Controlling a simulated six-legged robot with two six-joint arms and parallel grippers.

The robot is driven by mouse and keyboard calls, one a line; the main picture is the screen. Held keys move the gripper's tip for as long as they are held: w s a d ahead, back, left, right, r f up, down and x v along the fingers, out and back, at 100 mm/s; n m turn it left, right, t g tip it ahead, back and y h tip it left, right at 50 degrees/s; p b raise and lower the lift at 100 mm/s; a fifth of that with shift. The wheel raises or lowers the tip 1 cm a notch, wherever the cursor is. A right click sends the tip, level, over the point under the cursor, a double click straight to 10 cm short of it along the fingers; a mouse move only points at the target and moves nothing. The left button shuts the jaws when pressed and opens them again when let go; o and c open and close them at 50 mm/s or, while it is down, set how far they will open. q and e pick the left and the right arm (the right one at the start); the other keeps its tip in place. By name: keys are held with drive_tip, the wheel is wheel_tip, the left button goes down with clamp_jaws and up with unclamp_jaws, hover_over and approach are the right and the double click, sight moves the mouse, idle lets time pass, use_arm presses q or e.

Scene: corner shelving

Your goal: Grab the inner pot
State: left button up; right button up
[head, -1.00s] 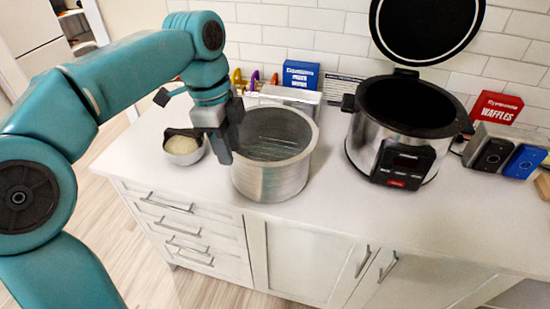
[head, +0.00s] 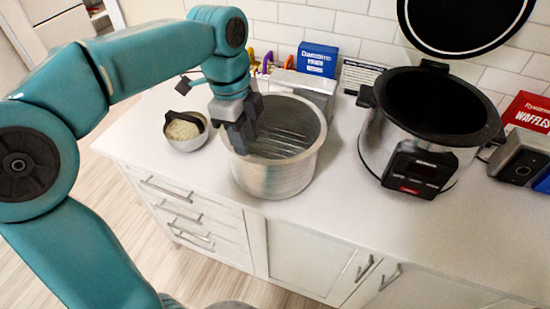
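The inner pot (head: 274,175) is a silver, open-topped metal pot standing upright on the white counter. Its inside looks empty. My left gripper (head: 247,127) is at the pot's left rim, pointing down, with its dark fingers apart. The fingers cover part of the rim and overlap the opening; whether they touch the pot cannot be told. The cooker (head: 382,145) stands to the right with its lid (head: 466,20) raised and a black opening on top. My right gripper is not in view.
A small bowl of rice (head: 184,140) with a black-edged part stands left of the pot. A grey box (head: 302,87) and a blue box (head: 318,58) stand behind it. A red waffles box (head: 528,112) and a toaster (head: 520,158) are at right. The counter (head: 335,215) in front is clear.

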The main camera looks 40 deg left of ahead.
use_arm(q)
drive_tip(key=f, duration=0.6)
drive_tip(key=w+d+f, duration=0.1)
drive_tip(key=f, duration=0.2)
drive_tip(key=shift+f, duration=0.3)
drive_tip(key=shift+s+d+f, duration=0.1)
drive_tip(key=shift+s+d, duration=0.05)
drive_tip(key=shift+s, duration=0.1)
drive_tip(key=shift+w+f, duration=0.1)
drive_tip(key=shift+w, duration=0.15)
clamp_jaws()
drive_tip(key=shift+s, duration=0.1)
drive_tip(key=shift+r, duration=0.2)
